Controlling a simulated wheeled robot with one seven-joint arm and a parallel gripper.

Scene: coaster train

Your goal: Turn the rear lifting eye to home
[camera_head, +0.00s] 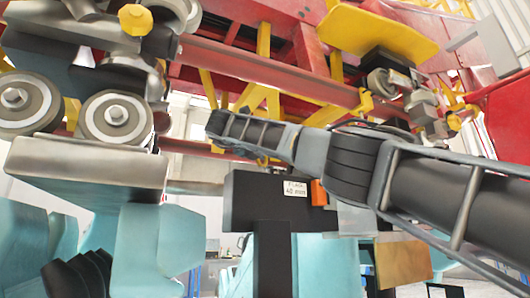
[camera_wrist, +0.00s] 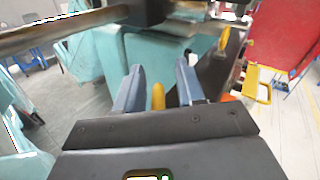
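In the wrist view my gripper (camera_wrist: 158,75) has its two blue-grey fingers apart. A yellow upright piece (camera_wrist: 158,97) shows between the fingers, with a visible gap on each side. It may be a lifting eye, but its full shape is hidden behind the gripper body. A second yellow rounded piece (camera_wrist: 223,38), perhaps another lifting eye, stands further right on a dark part. In the head view my arm reaches in from the right across the middle. The fingers cannot be made out there, and no lifting eye is clearly visible there.
A black block with a white label (camera_head: 295,188) stands below my arm, with an orange piece (camera_head: 319,192) beside it. Grey wheels (camera_head: 115,118) are at left. Red beams (camera_head: 270,72) and a yellow plate (camera_head: 380,32) lie above. Teal bodies (camera_head: 155,240) fill the lower area.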

